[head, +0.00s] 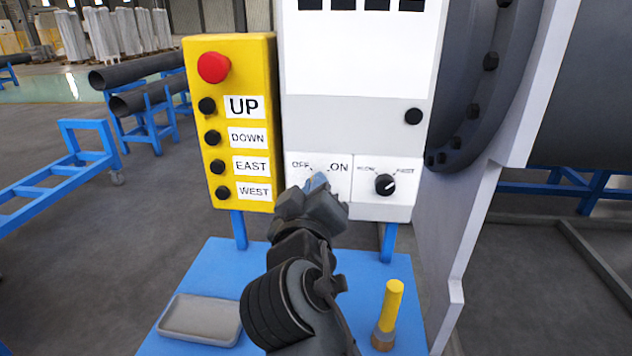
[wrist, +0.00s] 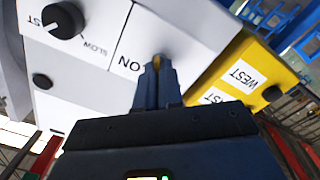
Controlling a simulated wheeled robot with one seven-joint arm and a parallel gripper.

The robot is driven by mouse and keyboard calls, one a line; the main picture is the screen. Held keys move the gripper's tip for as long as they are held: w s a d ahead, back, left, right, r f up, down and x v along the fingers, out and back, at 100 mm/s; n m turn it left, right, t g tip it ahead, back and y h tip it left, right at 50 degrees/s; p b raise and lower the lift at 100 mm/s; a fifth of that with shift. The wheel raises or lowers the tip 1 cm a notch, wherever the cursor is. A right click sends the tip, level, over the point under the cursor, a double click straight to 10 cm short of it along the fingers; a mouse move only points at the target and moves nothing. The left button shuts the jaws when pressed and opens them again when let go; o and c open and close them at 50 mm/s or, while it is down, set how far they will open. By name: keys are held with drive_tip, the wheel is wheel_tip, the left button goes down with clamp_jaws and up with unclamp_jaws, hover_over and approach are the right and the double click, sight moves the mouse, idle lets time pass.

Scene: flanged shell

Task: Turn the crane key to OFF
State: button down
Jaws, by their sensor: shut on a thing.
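The crane key sits in the OFF/ON switch panel (head: 309,164) on the grey control box (head: 355,125). In the head view my gripper (head: 318,182) covers the key, just below the OFF and ON labels. In the wrist view my gripper (wrist: 157,72) is shut, and a small yellowish bit of the key (wrist: 158,59) shows between the fingertips against the white panel. The ON label shows left of the fingers there; the OFF label is hidden. The way the key points cannot be told.
A SLOW/FAST knob (head: 385,185) is right of the key panel. A yellow pendant (head: 230,120) with a red button (head: 213,67) stands to the left. A blue table (head: 225,262) below holds a grey tray (head: 200,318) and a yellow-handled tool (head: 388,310). A large flanged shell (head: 470,80) stands at right.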

drive_tip(key=shift+f+n, duration=0.1)
drive_tip(key=shift+n, duration=0.4)
drive_tip(key=c, duration=1.3)
unclamp_jaws()
drive_tip(key=s+b, duration=0.1)
drive_tip(key=s, duration=0.7)
drive_tip(key=shift+a, duration=0.15)
